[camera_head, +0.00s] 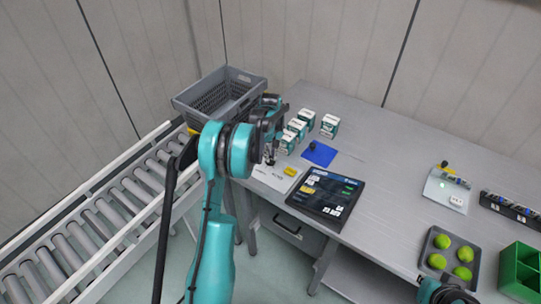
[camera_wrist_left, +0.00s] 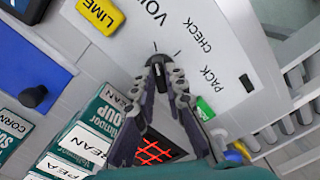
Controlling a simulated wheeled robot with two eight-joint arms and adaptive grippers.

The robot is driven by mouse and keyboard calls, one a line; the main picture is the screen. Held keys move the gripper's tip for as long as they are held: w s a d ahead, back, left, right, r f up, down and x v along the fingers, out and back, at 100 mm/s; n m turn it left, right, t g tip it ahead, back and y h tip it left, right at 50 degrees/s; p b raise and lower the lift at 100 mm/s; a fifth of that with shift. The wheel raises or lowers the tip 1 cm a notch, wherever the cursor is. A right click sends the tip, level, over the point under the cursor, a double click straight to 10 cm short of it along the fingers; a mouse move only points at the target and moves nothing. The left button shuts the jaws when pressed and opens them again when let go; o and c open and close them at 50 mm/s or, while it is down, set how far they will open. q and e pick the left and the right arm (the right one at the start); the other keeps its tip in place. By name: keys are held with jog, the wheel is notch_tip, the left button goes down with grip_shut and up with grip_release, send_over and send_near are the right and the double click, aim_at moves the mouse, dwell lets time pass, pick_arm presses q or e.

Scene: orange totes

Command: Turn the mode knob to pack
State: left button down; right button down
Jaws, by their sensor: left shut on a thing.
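The white mode panel (camera_head: 272,179) lies at the near left corner of the grey table. In the left wrist view the panel (camera_wrist_left: 215,45) shows the printed words PACK and CHECK and a partly cut-off word starting VO. My left gripper (camera_wrist_left: 158,62) is shut on the small dark mode knob (camera_wrist_left: 160,70), which stands between its fingertips. Short black tick marks show beside the knob. Its pointer is mostly hidden by the fingers, so I cannot tell its setting. In the head view my left gripper (camera_head: 270,158) is over the panel, partly covered by my arm.
A yellow LIME block (camera_wrist_left: 100,14) lies on the panel. Beside it are a black screen (camera_head: 325,194), a blue pad (camera_head: 319,154) and several soup boxes (camera_head: 330,125). A grey crate (camera_head: 222,92) stands behind. A lime tray (camera_head: 428,262) and green bin (camera_head: 520,270) are right.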

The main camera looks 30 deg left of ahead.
pick_arm(q)
jog(key=m, duration=0.5)
jog(key=shift+m, duration=0.4)
jog(key=m, duration=1.2)
jog(key=shift+a+m+b, duration=0.1)
jog(key=shift+m+b, duration=0.2)
jog(key=m, duration=0.5)
jog(key=shift+m, duration=0.3)
jog(key=c, duration=1.6)
grip_release()
jog(key=shift+o, duration=0.2)
